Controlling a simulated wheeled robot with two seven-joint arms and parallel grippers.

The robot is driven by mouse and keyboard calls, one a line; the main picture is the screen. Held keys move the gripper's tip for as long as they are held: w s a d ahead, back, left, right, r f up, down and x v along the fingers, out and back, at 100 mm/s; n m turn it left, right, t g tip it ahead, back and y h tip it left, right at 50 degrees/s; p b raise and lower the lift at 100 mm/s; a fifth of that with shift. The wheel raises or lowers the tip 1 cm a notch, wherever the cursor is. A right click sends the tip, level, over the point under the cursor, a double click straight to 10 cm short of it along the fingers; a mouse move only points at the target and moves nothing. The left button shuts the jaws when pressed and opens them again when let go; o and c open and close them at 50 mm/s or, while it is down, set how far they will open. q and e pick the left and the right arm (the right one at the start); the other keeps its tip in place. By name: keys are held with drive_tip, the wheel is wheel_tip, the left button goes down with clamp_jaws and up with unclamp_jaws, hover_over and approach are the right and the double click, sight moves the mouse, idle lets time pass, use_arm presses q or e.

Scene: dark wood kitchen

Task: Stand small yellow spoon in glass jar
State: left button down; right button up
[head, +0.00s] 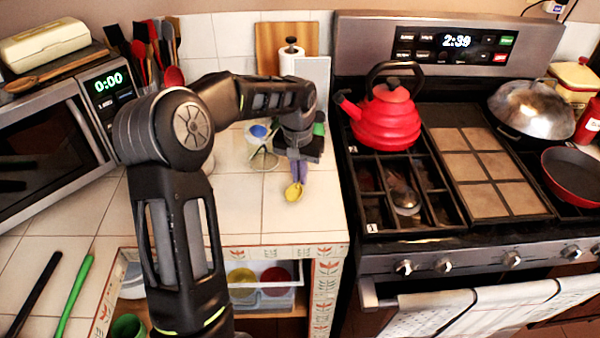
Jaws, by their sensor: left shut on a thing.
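My left gripper (299,168) points down over the tiled counter, to the left of the stove. It is shut on the small yellow spoon (293,191), whose yellow end shows below the fingers. The rest of the spoon is hidden by the gripper. The glass jar (263,160) stands on the counter just left of the gripper, with something blue at its top. The spoon is outside the jar, to its right and nearer to me. I cannot tell whether the spoon touches the counter. My right gripper is not in view.
A red kettle (387,122) stands on the stove at right. A microwave (55,145) and a utensil holder stand at left. A paper towel roll (291,62) and cutting board (270,42) are behind the jar. The counter in front of the jar is clear.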

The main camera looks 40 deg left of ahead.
use_arm(q)
drive_tip(key=shift+f, duration=0.15)
drive_tip(key=c, duration=1.6)
unclamp_jaws()
drive_tip(key=shift+o, duration=0.2)
drive_tip(key=shift+r, duration=0.6)
wheel_tip(320, 180, up, 11)
drive_tip(key=s, duration=0.1)
drive_tip(key=shift+d+b, duration=0.2)
drive_tip(key=shift+b, duration=0.2)
drive_tip(key=shift+r, duration=0.1)
